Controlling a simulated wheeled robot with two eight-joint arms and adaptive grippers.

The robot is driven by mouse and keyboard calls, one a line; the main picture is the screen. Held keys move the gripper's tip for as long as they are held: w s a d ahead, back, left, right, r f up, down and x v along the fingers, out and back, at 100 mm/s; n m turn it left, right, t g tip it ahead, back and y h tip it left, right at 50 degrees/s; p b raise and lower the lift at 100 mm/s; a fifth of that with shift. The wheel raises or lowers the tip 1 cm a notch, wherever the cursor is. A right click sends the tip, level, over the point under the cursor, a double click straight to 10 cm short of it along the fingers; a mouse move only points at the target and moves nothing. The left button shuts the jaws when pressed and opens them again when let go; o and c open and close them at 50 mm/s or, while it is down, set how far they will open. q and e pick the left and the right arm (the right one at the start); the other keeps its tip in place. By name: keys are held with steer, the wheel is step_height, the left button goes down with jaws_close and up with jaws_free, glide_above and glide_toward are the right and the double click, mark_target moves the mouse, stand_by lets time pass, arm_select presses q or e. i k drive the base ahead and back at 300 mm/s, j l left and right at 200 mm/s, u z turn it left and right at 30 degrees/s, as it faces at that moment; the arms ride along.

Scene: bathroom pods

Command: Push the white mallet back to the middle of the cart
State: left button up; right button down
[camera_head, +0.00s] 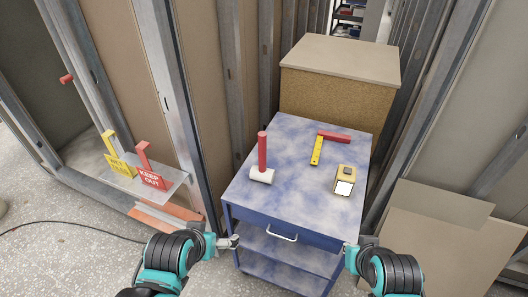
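The white mallet (262,175) stands on its white head near the left edge of the blue cart (300,197), its red handle pointing up. The cart has a mottled blue top, a drawer handle in front and shelves below. My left gripper (234,241) is at the cart's front left corner, below the top and apart from the mallet. My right gripper (347,246) is at the cart's front right side, also below the top. Both grippers look empty, but their fingers are too small to tell open from shut.
A yellow and red square (317,150) lies at the back of the cart top. A yellow tape measure (344,181) is at the right. The middle is clear.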

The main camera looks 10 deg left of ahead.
mark_target(260, 173)
steer(key=l+u, duration=0.4)
steer(key=l, duration=0.2)
steer(key=l+u, duration=0.45)
steer(key=l, duration=0.2)
steer(key=k+l+u, duration=0.2)
steer(key=l+u, duration=0.2)
steer(key=l, duration=0.15)
